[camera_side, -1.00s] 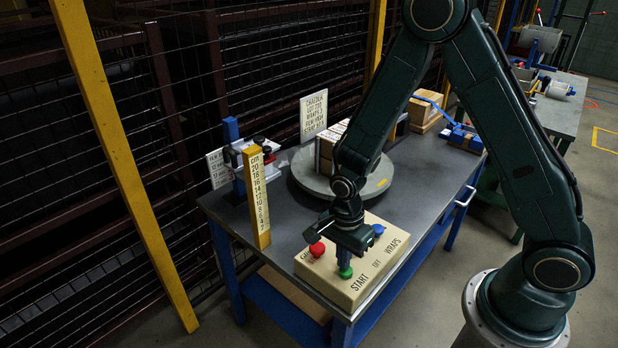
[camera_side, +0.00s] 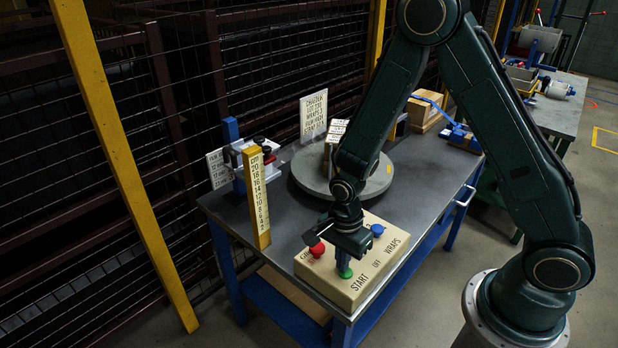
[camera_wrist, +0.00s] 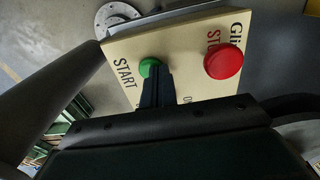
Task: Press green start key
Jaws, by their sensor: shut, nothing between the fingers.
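The green start key (camera_side: 345,272) sits at the front of a beige control box (camera_side: 382,268), beside the word START. My gripper (camera_side: 343,260) is shut and empty, pointing down, with its fingertips at the key. In the wrist view the closed fingers (camera_wrist: 158,82) overlap the lower right edge of the green key (camera_wrist: 148,66). I cannot tell whether they press it or stand just above. A red mushroom button (camera_side: 317,250) is left of the gripper; it also shows in the wrist view (camera_wrist: 223,61). A blue button (camera_side: 377,230) is at the back right of the box.
Behind the box a round grey turntable (camera_side: 312,180) carries boxed goods (camera_side: 330,143), partly hidden by my arm. A yellow height scale (camera_side: 256,200) stands at left by a blue-and-white fixture. A sign (camera_side: 313,115) stands behind. The grey table has bare room at left.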

